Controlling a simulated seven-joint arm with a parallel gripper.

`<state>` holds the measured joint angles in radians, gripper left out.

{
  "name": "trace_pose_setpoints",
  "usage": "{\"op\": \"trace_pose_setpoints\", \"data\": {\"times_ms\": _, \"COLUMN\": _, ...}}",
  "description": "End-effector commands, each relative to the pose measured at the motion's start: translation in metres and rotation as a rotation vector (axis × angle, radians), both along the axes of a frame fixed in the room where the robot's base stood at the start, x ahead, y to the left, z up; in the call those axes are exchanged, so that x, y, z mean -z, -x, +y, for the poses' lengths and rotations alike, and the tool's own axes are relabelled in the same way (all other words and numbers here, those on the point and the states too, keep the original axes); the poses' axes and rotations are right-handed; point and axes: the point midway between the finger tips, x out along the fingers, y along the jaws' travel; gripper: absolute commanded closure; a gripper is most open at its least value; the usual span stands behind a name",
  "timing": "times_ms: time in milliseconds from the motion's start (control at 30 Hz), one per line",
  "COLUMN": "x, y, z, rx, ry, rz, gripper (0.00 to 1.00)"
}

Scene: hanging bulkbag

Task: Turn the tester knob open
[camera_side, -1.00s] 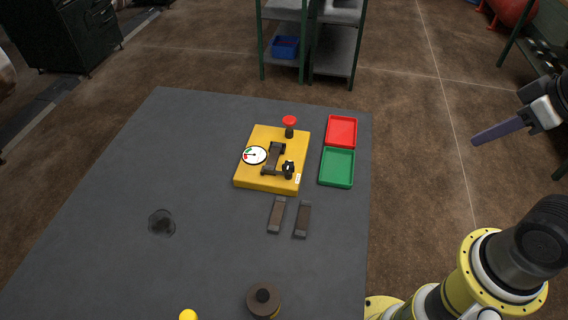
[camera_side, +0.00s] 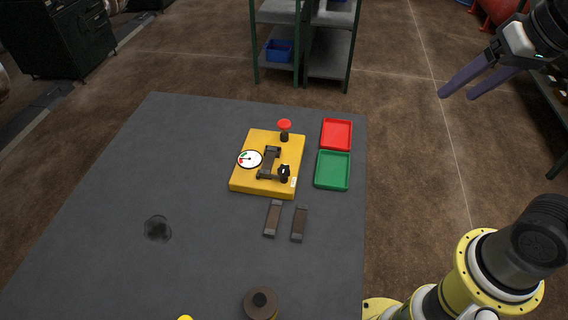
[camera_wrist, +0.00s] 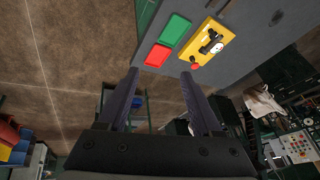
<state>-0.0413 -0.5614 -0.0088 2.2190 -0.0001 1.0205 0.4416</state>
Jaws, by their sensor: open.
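The yellow tester (camera_side: 268,164) sits on the grey table. It carries a round white gauge (camera_side: 249,159), a dark clamp-like holder (camera_side: 268,164), a black knob (camera_side: 284,172) at its front right and a red button (camera_side: 284,125) at its back right. My gripper (camera_side: 466,88) is open and empty, high to the right of the table and well apart from the tester. In the wrist view its two dark fingers (camera_wrist: 161,80) are spread, and the tester (camera_wrist: 208,44) shows beyond them at the upper right. Which way the knob is set is too small to tell.
A red tray (camera_side: 336,134) and a green tray (camera_side: 332,170) lie right of the tester. Two dark flat pieces (camera_side: 286,221) lie in front of it. A dark round object (camera_side: 260,304) stands at the front edge. The table's left side is mostly clear.

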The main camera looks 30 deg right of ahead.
Motion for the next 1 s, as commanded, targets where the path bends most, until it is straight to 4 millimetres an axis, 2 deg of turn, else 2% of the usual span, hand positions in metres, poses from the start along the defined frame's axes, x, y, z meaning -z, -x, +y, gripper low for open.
{"op": "trace_pose_setpoints", "data": {"times_ms": 100, "x": -0.013, "y": -0.034, "z": 0.011, "rx": 0.052, "ry": -0.042, "rz": 0.043, "gripper": 0.34}}
{"op": "trace_pose_setpoints", "data": {"times_ms": 233, "x": -0.02, "y": -0.078, "z": 0.03, "rx": 0.107, "ry": -0.081, "rz": 0.102, "gripper": 0.34}}
{"op": "trace_pose_setpoints", "data": {"times_ms": 433, "x": -0.007, "y": -0.144, "z": 0.071, "rx": 0.162, "ry": -0.108, "rz": 0.205, "gripper": 0.34}}
{"op": "trace_pose_setpoints", "data": {"times_ms": 567, "x": 0.017, "y": -0.182, "z": 0.103, "rx": 0.173, "ry": -0.101, "rz": 0.274, "gripper": 0.34}}
{"op": "trace_pose_setpoints", "data": {"times_ms": 700, "x": 0.054, "y": -0.213, "z": 0.141, "rx": 0.151, "ry": -0.074, "rz": 0.348, "gripper": 0.34}}
{"op": "trace_pose_setpoints", "data": {"times_ms": 833, "x": 0.091, "y": -0.227, "z": 0.17, "rx": 0.111, "ry": -0.04, "rz": 0.405, "gripper": 0.34}}
{"op": "trace_pose_setpoints", "data": {"times_ms": 1000, "x": 0.125, "y": -0.225, "z": 0.188, "rx": 0.08, "ry": -0.004, "rz": 0.465, "gripper": 0.34}}
